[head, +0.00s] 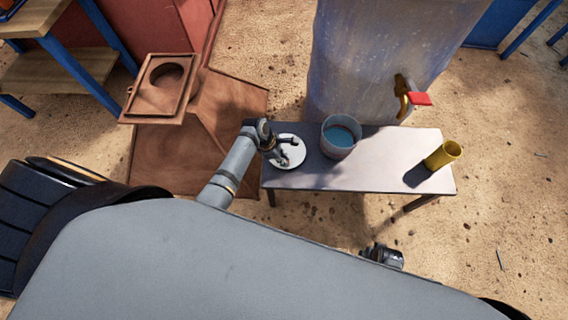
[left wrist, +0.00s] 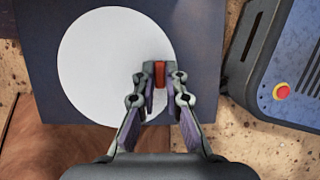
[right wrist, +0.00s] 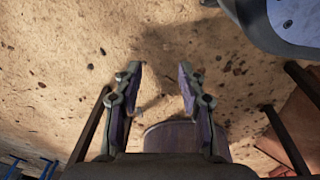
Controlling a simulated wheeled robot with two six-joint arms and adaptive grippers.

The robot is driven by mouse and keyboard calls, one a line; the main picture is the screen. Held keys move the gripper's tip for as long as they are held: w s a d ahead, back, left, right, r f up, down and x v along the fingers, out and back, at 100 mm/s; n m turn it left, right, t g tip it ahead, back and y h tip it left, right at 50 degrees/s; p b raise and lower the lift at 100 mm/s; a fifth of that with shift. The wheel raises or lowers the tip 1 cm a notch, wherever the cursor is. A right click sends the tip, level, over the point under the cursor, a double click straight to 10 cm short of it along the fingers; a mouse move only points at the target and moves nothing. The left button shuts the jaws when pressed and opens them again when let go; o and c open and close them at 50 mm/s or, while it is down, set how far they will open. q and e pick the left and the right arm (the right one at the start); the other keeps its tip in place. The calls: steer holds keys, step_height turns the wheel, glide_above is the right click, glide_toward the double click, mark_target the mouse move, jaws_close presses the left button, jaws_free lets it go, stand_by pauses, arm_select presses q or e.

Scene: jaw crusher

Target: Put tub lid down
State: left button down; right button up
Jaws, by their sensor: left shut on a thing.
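The tub lid is a flat white disc (head: 298,155) over the left end of the bench (head: 385,150). My left gripper (head: 284,156) is shut on the lid's red knob (left wrist: 159,76). The left wrist view shows the disc (left wrist: 105,60) flat over the bench top; whether it touches the top I cannot tell. The open tub (head: 338,151) with blue liquid stands just right of the lid. My right gripper (right wrist: 160,75) is open and empty above the sandy ground.
A large translucent tank (head: 370,60) with a red-handled tap (head: 419,98) stands behind the bench. A brown hatch-like frame (head: 160,90) is at the left.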

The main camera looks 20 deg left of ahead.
arm_select(q)
step_height(320, 180, down, 2)
steer(key=shift+b, duration=0.8)
arm_select(e)
step_height(320, 180, up, 6)
steer(key=w+a, duration=0.1)
steer(key=w, duration=0.2)
steer(key=shift+a+f, duration=0.15)
steer(key=shift+a, duration=0.2)
arm_select(q)
steer(key=c, duration=1.9)
jaws_free()
steer(key=shift+f, duration=0.1)
steer(key=o, duration=0.5)
